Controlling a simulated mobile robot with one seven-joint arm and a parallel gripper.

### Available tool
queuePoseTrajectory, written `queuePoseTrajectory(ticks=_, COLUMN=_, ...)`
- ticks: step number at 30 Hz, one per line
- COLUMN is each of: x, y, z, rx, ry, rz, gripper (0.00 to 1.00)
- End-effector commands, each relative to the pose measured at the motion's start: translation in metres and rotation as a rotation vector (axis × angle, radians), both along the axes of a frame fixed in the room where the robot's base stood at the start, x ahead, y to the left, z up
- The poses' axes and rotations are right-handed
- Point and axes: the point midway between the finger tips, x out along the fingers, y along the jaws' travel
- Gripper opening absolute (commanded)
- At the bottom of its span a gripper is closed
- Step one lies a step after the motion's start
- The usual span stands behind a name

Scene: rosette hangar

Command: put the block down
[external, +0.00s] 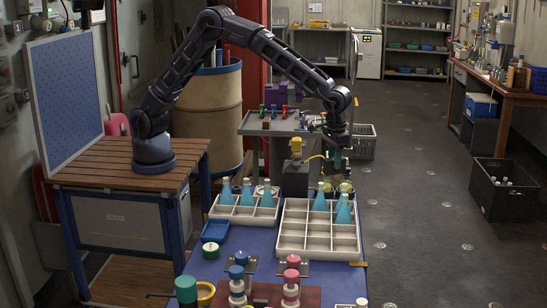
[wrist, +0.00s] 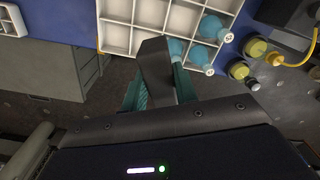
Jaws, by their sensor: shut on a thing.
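My gripper (external: 337,160) hangs from the arm just behind the white compartment trays on the blue table, pointing down. In the wrist view its two teal fingers (wrist: 158,92) are shut on a dark grey block (wrist: 155,62). The block sticks out past the fingertips. Below it in the wrist view are dark floor and the edge of a white tray. In the external view the block is too small and dark to make out clearly.
A white tray (external: 306,253) with several empty compartments holds blue flasks (external: 343,213). A second white tray (external: 235,215) stands left of it. A yellow device (external: 296,147) with a yellow cable is close left of my gripper. A grey table (external: 255,126) bearing small coloured items stands behind.

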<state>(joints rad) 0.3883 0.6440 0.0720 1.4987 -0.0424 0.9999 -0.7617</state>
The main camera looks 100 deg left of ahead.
Motion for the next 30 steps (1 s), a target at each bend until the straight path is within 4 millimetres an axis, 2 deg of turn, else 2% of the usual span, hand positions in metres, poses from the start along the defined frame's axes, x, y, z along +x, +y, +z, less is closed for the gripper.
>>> queuePoseTrajectory(ticks=1, x=-0.006, y=-0.024, z=-0.002, rx=0.000, ry=0.000, rz=-0.027, gripper=0.03)
queuePoseTrajectory(ticks=3, x=-0.013, y=-0.054, z=-0.006, rx=-0.001, ry=0.000, rz=-0.061, gripper=0.03)
queuePoseTrajectory(ticks=11, x=-0.052, y=-0.161, z=-0.016, rx=-0.002, ry=0.001, rz=-0.181, gripper=0.03)
queuePoseTrajectory(ticks=18, x=-0.101, y=-0.254, z=-0.027, rx=-0.003, ry=0.003, rz=-0.290, gripper=0.03)
queuePoseTrajectory(ticks=24, x=-0.148, y=-0.322, z=-0.035, rx=-0.005, ry=0.004, rz=-0.375, gripper=0.03)
queuePoseTrajectory(ticks=30, x=-0.184, y=-0.367, z=-0.040, rx=-0.007, ry=0.004, rz=-0.433, gripper=0.03)
